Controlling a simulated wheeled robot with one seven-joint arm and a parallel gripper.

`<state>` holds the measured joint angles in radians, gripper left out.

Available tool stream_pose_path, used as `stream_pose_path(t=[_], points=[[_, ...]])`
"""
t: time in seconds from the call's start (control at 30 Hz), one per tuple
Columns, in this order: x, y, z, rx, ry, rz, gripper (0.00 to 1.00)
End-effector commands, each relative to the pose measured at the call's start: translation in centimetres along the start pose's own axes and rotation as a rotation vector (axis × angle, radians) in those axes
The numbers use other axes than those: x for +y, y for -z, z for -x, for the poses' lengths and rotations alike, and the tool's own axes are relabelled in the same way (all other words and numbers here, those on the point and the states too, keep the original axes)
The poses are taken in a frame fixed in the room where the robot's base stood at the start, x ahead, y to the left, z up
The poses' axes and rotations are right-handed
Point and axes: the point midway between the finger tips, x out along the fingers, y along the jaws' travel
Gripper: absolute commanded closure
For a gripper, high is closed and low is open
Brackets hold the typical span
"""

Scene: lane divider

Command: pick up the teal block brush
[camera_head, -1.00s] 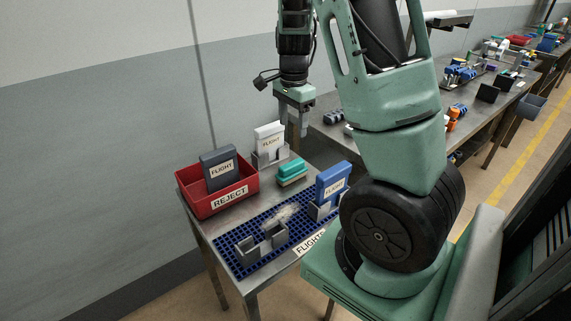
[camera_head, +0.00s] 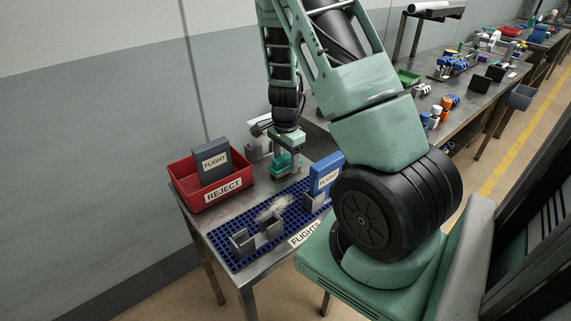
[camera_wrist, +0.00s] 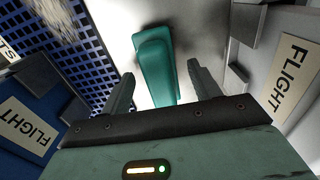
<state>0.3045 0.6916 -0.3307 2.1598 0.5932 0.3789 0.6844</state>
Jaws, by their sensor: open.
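The teal block brush (camera_head: 280,163) lies on the metal table beside the blue grid mat, partly hidden by my gripper in the head view. In the wrist view the brush (camera_wrist: 156,66) runs lengthwise between and beyond my two fingertips. My gripper (camera_head: 286,158) is open, lowered over the brush, with one finger on either side of it. In the wrist view the gripper (camera_wrist: 160,84) shows a gap on both sides of the brush, so the fingers look apart from it. The brush's underside is hidden.
A red REJECT bin (camera_head: 207,188) holding a dark FLIGHT box (camera_head: 211,160) stands left. A white FLIGHT box (camera_wrist: 285,60) in a grey holder and a blue FLIGHT box (camera_head: 325,173) flank the brush closely. Grey holders (camera_head: 256,236) stand on the blue mat (camera_head: 237,264).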

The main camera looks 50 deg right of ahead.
Motion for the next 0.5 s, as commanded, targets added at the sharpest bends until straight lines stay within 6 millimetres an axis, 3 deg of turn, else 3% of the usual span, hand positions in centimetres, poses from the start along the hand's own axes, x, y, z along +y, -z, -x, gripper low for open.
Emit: stream_pose_path(t=[0.13,0.37,0.4,0.5], points=[[0.04,0.02,-1.53,0.0,-0.001,-0.002,0.38],[-0.02,-0.02,-1.71,0.001,0.001,0.0,0.38],[-0.02,-0.02,-1.71,0.001,0.001,0.0,0.41],[-0.02,-0.01,-1.69,0.001,0.001,0.0,0.69]])
